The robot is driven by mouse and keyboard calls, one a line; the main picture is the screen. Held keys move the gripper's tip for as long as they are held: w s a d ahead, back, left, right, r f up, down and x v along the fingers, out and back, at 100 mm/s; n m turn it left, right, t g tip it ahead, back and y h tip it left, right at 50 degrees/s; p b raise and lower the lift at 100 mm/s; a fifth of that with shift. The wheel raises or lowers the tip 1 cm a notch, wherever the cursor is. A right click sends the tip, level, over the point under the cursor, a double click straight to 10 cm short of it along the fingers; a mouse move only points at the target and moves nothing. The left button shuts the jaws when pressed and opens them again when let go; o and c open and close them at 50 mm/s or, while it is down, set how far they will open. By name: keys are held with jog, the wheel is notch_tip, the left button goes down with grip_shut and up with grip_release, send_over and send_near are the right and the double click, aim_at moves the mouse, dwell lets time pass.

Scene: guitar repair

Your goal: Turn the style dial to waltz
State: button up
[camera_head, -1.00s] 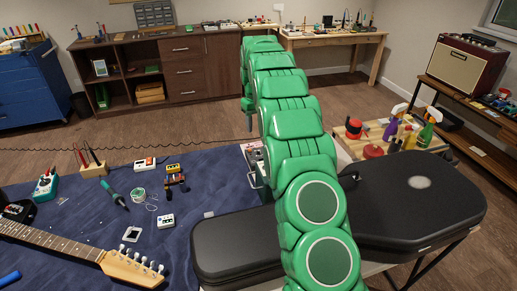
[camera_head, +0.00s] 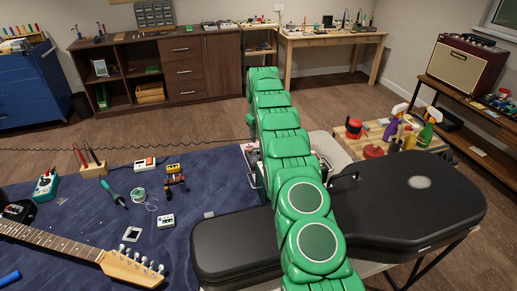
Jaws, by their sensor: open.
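I cannot make out a style dial or its waltz mark. A pale, pinkish device (camera_head: 252,150) with a metal handle at its left side shows partly behind my green arm, at the right end of the blue mat. My arm hides most of it, and I cannot tell whether it carries the dial. My gripper does not show; my arm links run from the bottom centre up toward the back and cover that area.
A black guitar case (camera_head: 425,200) lies across the right, under my arm. On the blue mat (camera_head: 90,215) are a guitar (camera_head: 75,248), a teal pedal (camera_head: 45,186) and small tools. Spray bottles (camera_head: 428,130) stand at right. Open floor lies behind the table.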

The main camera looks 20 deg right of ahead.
aim_at(258, 152)
notch_tip(258, 152, down, 7)
jog(key=shift+f, duration=0.1)
dwell(0.3)
grip_shut()
